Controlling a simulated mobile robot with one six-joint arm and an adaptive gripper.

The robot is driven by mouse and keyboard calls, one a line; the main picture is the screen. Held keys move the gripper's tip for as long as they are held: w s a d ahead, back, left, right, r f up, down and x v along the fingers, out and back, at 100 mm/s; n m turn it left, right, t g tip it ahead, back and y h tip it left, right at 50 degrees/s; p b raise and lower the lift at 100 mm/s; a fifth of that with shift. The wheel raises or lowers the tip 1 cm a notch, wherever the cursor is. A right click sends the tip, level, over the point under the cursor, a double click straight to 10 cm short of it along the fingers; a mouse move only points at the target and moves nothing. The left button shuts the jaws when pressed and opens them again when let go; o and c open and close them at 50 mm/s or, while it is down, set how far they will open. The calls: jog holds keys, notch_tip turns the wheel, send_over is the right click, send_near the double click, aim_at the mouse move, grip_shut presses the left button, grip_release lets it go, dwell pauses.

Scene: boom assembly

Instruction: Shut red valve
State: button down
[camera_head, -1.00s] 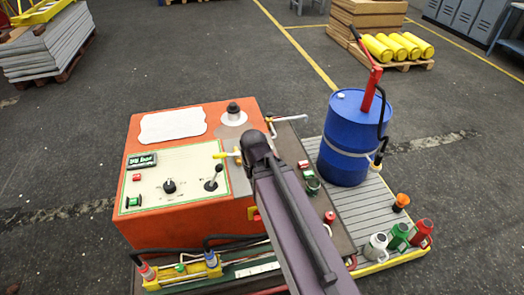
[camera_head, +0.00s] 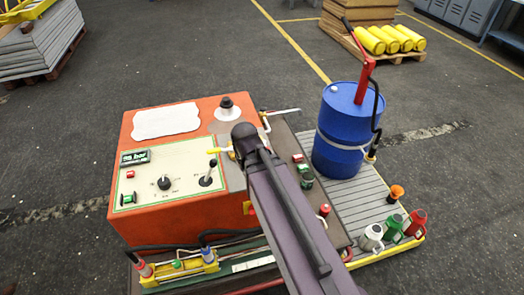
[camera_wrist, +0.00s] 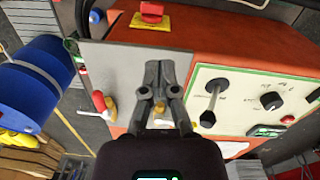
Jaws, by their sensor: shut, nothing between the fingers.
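In the wrist view a red valve handle (camera_wrist: 99,101) sits at the left on a grey panel (camera_wrist: 120,75), right beside a yellow handle (camera_wrist: 112,108). My gripper (camera_wrist: 159,70) is shut and empty, to the right of the red handle and apart from it in the picture. A bit of yellow shows between and beside the fingers; what it belongs to is partly hidden. In the head view my wrist (camera_head: 243,132) hangs over the right side of the orange console (camera_head: 175,220), hiding the fingers and the red handle. A yellow bar (camera_head: 214,151) shows left of my wrist.
The console carries a lever (camera_head: 206,176), a dial (camera_head: 164,183) and a display (camera_head: 135,157). A red knob (camera_wrist: 152,10) on a yellow plate is at the top of the wrist view. A blue drum (camera_head: 340,135) and several cans stand right.

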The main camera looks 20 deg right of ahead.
jog(key=w+n+h+b, duration=0.3)
jog(key=w+n+h, duration=0.4)
jog(key=w+n, duration=0.9)
jog(key=shift+w+r+g, duration=0.3)
jog(key=shift+w+r, duration=0.05)
jog(key=shift+w, duration=0.35)
jog(key=shift+f+b, duration=0.15)
jog(key=shift+b, duration=0.2)
jog(key=b+x, duration=0.8)
jog(key=x, duration=0.2)
jog(key=shift+d, duration=0.25)
jog(key=shift+s+d+f, duration=0.15)
jog(key=shift+d, duration=1.7)
jog(key=shift+a, duration=0.15)
